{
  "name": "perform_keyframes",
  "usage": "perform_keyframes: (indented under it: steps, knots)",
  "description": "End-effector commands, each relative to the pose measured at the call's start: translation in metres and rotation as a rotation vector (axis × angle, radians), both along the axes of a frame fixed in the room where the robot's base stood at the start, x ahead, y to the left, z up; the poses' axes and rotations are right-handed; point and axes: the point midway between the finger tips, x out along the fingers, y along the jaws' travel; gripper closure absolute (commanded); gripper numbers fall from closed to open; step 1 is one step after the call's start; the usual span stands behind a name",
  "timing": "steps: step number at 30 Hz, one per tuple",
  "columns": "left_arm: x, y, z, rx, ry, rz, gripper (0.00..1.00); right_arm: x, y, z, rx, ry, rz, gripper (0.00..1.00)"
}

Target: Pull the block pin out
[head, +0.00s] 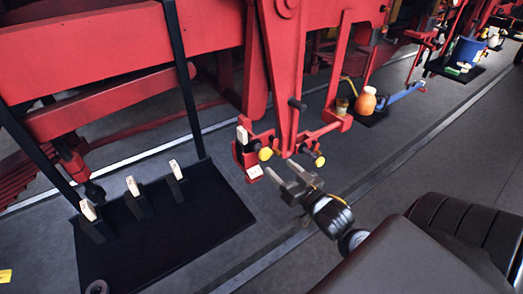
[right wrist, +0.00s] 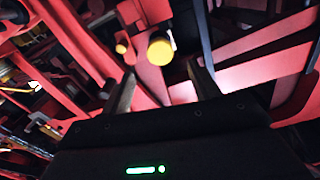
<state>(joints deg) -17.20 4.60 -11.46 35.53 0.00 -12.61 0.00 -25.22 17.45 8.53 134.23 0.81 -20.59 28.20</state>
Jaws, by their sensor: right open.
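Two yellow round knobs sit on the red linkage in the head view, a left knob (head: 265,154) and a right knob (head: 320,161). I cannot tell for sure which one is the block pin's head. My right gripper (head: 283,171) is open just below and between them, its fingers pointing up toward the linkage. In the right wrist view a large yellow knob (right wrist: 160,49) shows beyond the gap between the open fingers (right wrist: 160,72), with nothing gripped. A smaller yellow-orange knob (right wrist: 121,48) is to its left. My left gripper is out of view.
Red bars (head: 285,80) hang close around the knobs. A black tray (head: 175,235) with several white-tipped black holders lies on the floor at left, beside black posts. An orange jar (head: 366,101) stands behind at right.

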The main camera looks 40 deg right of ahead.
Motion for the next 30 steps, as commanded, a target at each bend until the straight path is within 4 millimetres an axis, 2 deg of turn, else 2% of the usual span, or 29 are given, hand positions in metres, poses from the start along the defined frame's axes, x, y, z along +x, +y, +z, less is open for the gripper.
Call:
perform_keyframes:
  steps: [5, 12, 18, 23, 30]
  knots:
    - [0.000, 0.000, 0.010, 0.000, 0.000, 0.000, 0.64, 0.024, 0.000, 0.003, 0.000, -0.001, 0.001, 0.39]
    - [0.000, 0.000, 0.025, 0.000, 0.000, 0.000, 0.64, 0.069, -0.001, 0.003, -0.001, 0.000, 0.000, 0.39]
    - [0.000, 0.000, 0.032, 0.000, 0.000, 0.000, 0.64, 0.095, -0.002, 0.002, -0.001, 0.000, 0.000, 0.39]
    - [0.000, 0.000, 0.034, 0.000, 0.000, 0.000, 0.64, 0.104, -0.002, 0.000, -0.001, 0.001, 0.000, 0.39]
    - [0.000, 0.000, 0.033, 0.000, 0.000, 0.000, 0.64, 0.105, -0.002, -0.001, -0.002, 0.001, 0.000, 0.39]
